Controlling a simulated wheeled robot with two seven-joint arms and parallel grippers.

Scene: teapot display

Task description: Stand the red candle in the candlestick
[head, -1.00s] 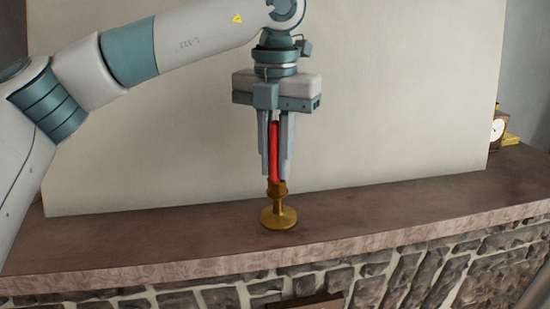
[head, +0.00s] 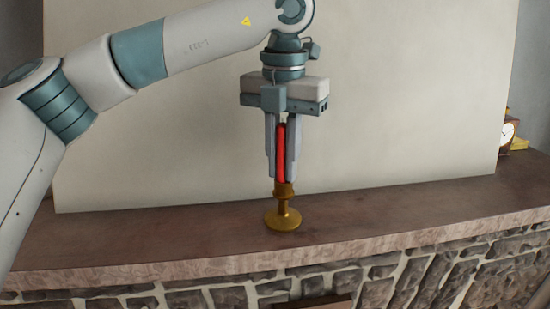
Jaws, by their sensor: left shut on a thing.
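The red candle (head: 281,150) is upright between the fingers of my left gripper (head: 282,177), which points straight down and is shut on it. The brass candlestick (head: 284,217) stands upright on the stone mantel, directly below the candle. The candle's lower end is at the candlestick's cup (head: 284,189), with the fingertips just above the rim. I cannot tell how deep in the cup the candle sits. My right gripper is not in view.
The mantel shelf (head: 400,212) is bare on both sides of the candlestick. A large pale panel (head: 400,100) stands behind it. A clock (head: 507,135) is at the far right. Stonework (head: 390,285) lies below the shelf's front edge.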

